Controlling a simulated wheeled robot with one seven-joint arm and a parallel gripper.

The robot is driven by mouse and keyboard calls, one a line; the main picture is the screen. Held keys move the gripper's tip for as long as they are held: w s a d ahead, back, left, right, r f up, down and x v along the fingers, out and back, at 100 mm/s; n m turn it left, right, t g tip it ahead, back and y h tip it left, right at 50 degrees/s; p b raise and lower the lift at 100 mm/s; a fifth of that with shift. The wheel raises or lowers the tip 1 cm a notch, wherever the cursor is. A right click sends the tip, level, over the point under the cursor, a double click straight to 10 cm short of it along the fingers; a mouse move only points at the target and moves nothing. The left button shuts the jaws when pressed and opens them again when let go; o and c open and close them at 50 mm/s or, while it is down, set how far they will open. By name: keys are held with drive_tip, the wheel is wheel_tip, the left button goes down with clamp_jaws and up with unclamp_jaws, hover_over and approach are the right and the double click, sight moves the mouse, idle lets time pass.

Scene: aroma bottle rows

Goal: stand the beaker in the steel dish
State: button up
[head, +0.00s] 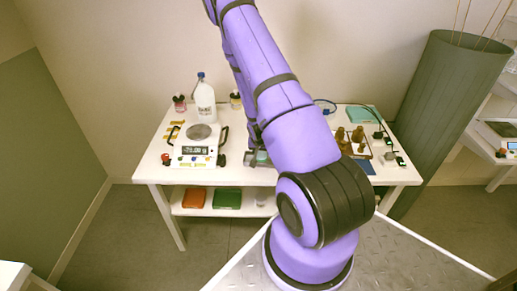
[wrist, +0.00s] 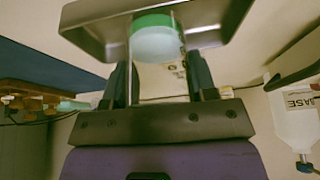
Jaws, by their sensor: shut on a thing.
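The clear glass beaker (wrist: 157,84) holds green liquid (wrist: 157,42) and sits between the two dark fingers of my gripper (wrist: 160,82) in the wrist view, which appears inverted. My gripper is shut on it. The steel dish (wrist: 88,20) spans the top of the wrist view, and the beaker's liquid end overlaps it. I cannot tell whether the beaker touches the dish floor. In the head view my gripper (head: 251,151) is at the middle of the table, with the greenish beaker (head: 262,157) partly hidden by my arm; the dish is mostly hidden there.
On the white table (head: 153,161), a balance (head: 198,152) stands left of my gripper. Brown bottles (head: 357,136) stand right of my arm. Red (head: 194,198) and green (head: 227,198) trays lie on the lower shelf.

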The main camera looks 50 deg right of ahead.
drive_tip(key=shift+f, duration=0.55)
drive_tip(key=o, duration=0.9)
drive_tip(key=shift+f, duration=0.1)
drive_tip(key=shift+o, duration=0.2)
drive_tip(key=a+r+n+t+y, duration=0.15)
drive_tip(key=a+r, duration=0.45)
drive_tip(key=r, duration=0.6)
drive_tip(key=a+r+n, duration=0.2)
drive_tip(key=a+r, duration=0.4)
drive_tip(key=r, duration=0.5)
drive_tip(key=a+r+n+t+y, duration=0.1)
drive_tip(key=a+r, duration=0.6)
drive_tip(key=r, duration=0.5)
drive_tip(key=s+a+r+n, duration=0.3)
drive_tip(key=s+a+r, duration=0.3)
drive_tip(key=s+r, duration=0.2)
drive_tip(key=s+a+r+n+y, duration=0.1)
drive_tip(key=s+a+r+n, duration=0.2)
drive_tip(key=s+a+r, duration=0.3)
drive_tip(key=s+r, duration=0.2)
drive_tip(key=s, duration=0.3)
drive_tip(key=shift+a+r+n, duration=0.15)
drive_tip(key=shift+a+n, duration=0.15)
drive_tip(key=shift+n, duration=0.05)
